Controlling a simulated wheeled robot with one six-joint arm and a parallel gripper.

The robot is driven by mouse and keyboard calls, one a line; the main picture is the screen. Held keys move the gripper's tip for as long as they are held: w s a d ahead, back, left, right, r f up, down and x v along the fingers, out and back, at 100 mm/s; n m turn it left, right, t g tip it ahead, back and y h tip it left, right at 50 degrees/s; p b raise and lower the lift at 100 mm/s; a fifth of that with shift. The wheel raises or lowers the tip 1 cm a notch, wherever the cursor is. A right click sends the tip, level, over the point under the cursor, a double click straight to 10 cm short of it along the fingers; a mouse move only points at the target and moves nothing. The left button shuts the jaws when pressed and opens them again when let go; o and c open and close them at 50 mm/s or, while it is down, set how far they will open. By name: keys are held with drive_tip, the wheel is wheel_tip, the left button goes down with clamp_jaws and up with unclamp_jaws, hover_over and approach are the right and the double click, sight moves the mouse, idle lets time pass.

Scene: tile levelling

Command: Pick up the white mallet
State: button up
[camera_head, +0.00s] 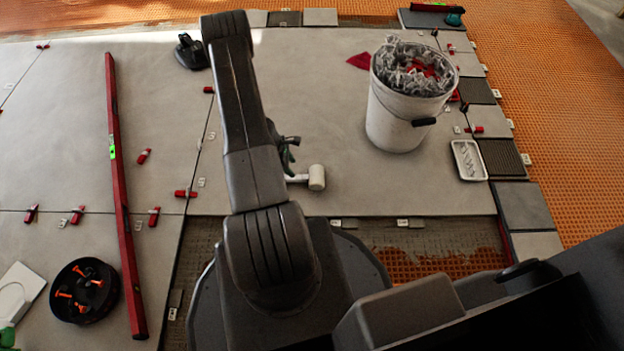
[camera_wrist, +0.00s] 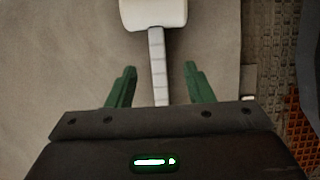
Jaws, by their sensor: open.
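The white mallet (camera_head: 316,177) lies on a large grey tile, its head to the right of my arm in the head view. Its handle runs left and is partly hidden behind my arm. In the wrist view the mallet's white head (camera_wrist: 153,13) is at the top edge, cut off by the frame. Its light grey handle (camera_wrist: 157,65) runs down between the two green fingers. My gripper (camera_wrist: 157,70) is open, with a finger on each side of the handle and a gap on both sides. In the head view my gripper (camera_head: 288,150) is mostly hidden behind my arm.
A white bucket (camera_head: 392,122) of grey scraps stands to the right of the mallet. A long red level (camera_head: 120,200) and a black bowl (camera_head: 84,290) with orange pieces lie at left. Red wedges (camera_head: 144,156) are scattered about. The tile around the mallet is clear.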

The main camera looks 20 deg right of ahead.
sight(300, 176)
drive_tip(key=b+x, duration=0.3)
drive_tip(key=x, duration=0.6)
drive_tip(key=shift+w+f+b, duration=0.1)
drive_tip(key=shift+w+b, duration=0.05)
drive_tip(key=shift+b, duration=0.25)
clamp_jaws()
